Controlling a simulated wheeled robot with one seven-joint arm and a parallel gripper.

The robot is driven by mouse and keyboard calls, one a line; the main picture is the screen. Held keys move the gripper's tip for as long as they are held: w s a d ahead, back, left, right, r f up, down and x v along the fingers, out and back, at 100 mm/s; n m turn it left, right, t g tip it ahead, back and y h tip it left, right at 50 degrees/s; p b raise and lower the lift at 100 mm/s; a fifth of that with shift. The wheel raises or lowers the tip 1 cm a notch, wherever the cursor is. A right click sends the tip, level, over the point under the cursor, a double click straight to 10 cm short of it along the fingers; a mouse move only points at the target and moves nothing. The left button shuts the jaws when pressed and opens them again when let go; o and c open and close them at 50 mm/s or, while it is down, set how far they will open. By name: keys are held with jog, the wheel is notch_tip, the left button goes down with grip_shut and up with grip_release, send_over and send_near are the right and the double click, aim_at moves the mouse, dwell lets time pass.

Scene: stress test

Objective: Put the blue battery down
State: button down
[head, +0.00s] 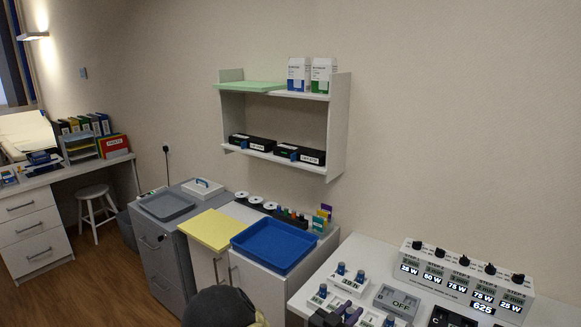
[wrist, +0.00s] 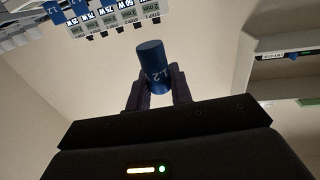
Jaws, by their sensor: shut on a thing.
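My gripper (wrist: 155,88) is shut on a blue battery (wrist: 152,62) in the wrist view. The battery is a blue cylinder with white "1.2" lettering, held by its lower part between the dark fingers. In the head view my gripper (head: 337,314) shows at the bottom edge, over the front of the white bench (head: 330,262). The held battery cannot be made out clearly there. Other blue-topped batteries stand in white holders on the bench, two at the back (head: 349,283) and one farther forward (head: 322,291).
A grey box marked OFF (head: 398,301) sits right of the holders. A white panel with knobs and watt displays (head: 468,280) stands behind it. Left are a blue tray (head: 272,246), a yellow board (head: 211,229) and a grey tray (head: 166,205). A wall shelf (head: 338,125) hangs above.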

jog(key=shift+s+f+n+t+y+p, duration=0.1)
jog(key=shift+f+n+t+y+p, duration=0.6)
jog(key=shift+f+n+t+y, duration=0.3)
jog(key=s+f+n+t+y+p, duration=0.1)
jog(key=s+f+n+y+p, duration=0.1)
jog(key=f+y, duration=0.3)
jog(key=s+f+n+t+y+p, duration=0.2)
jog(key=s+f+n+y, duration=0.2)
jog(key=f, duration=0.4)
jog(key=shift+s+f+n+y, duration=0.2)
jog(key=shift+n+y, duration=0.2)
jog(key=shift+y, duration=0.4)
jog(key=shift+w+r, duration=0.1)
jog(key=shift+r, duration=0.05)
jog(key=w+r, duration=0.4)
jog(key=r, duration=0.1)
jog(key=shift+r, duration=0.15)
jog(key=shift+w, duration=0.1)
